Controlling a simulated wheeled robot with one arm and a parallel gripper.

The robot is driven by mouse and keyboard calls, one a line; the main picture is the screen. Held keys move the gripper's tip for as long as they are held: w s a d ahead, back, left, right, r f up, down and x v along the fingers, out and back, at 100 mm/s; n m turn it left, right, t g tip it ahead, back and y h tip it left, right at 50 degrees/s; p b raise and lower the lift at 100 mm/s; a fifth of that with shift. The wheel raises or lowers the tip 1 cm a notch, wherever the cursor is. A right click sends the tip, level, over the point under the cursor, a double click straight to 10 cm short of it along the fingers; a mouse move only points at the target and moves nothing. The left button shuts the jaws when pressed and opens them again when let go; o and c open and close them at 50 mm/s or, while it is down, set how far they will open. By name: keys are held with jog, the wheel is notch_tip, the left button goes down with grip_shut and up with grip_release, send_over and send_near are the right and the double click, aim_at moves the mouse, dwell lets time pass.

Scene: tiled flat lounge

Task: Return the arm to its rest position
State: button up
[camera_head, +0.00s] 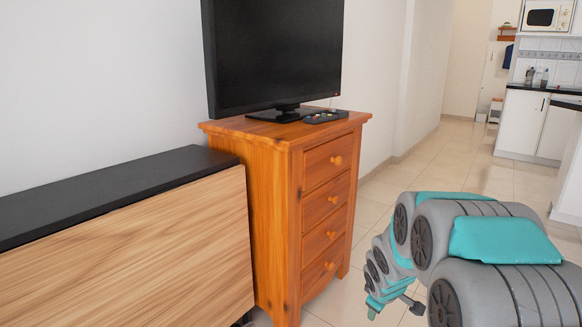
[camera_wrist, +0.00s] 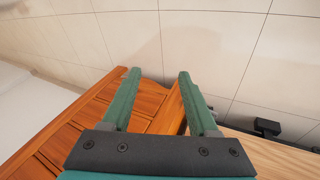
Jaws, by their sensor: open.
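My arm reaches in from the lower right of the head view, grey with teal parts, over the tiled floor. My gripper (camera_head: 389,302) hangs low at its end, to the right of the wooden chest of drawers (camera_head: 285,190). In the wrist view my gripper (camera_wrist: 157,75) shows two green fingers spread apart with nothing between their tips. The orange wooden drawers (camera_wrist: 85,120) show behind and to the left of the fingers. I cannot tell the exact gap between gripper and wood.
A black television (camera_head: 275,55) and a remote (camera_head: 325,116) stand on the chest. A low cabinet (camera_head: 130,245) with a black top is at left. Kitchen units (camera_head: 530,125) are at the back right. Tiled floor (camera_head: 435,165) is free beyond the arm.

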jog(key=s+a+r+m+g+p, duration=0.1)
jog(key=s+a+r+m+g, duration=0.1)
jog(key=s, duration=1.1)
jog(key=s+a+r+m+g+y+p, duration=0.1)
jog(key=s+r, duration=0.5)
jog(key=s, duration=0.7)
jog(key=s+a+r+m+g, duration=0.4)
jog(key=s+m, duration=0.1)
jog(key=s, duration=0.8)
jog(key=shift+a+r+m+y+p, duration=0.25)
jog(key=shift+a+m+y+p, duration=0.05)
jog(key=shift+m+p, duration=0.1)
jog(key=shift+c, duration=0.8)
jog(key=shift+a, duration=0.1)
